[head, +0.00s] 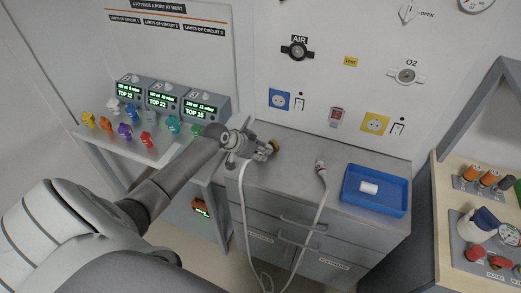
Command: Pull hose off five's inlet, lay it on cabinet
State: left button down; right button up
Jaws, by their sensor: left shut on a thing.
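The pale hose (244,205) hangs from my left gripper (248,146) down the front of the grey cabinet (295,160). It loops low at the bottom of the picture and rises again to a red-and-white end (321,168) on the cabinet top. My left gripper is shut on the hose's other end, over the left part of the cabinet top. A brass-coloured piece (273,146) shows just right of the fingers; whether it touches the cabinet is unclear. Three ventilators (162,98) stand at the left; their numbers are too small to read, and I cannot make out five's inlet. My right gripper is out of view.
Several coloured fittings (125,131) stand on the shelf before the ventilators. A blue tray (375,208) with a white cylinder (369,188) sits on the cabinet's right. A wooden-edged bench (446,225) stands far right.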

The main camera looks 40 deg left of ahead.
pick_arm(q)
jog(key=c, duration=1.1)
grip_release()
jog(key=shift+s+r, duration=0.1)
jog(key=s+r+p, duration=0.2)
jog(key=r, duration=0.3)
jog(key=s+a+r+p, duration=0.1)
jog(key=s+r+p, duration=0.2)
jog(key=r, duration=0.3)
jog(key=s+a+r+p, duration=0.1)
jog(key=s+r+p, duration=0.1)
jog(key=r, duration=0.3)
jog(key=shift+s+a+r+p, duration=0.2)
jog(key=shift+s+r+p, duration=0.15)
jog(key=shift+p, duration=0.4)
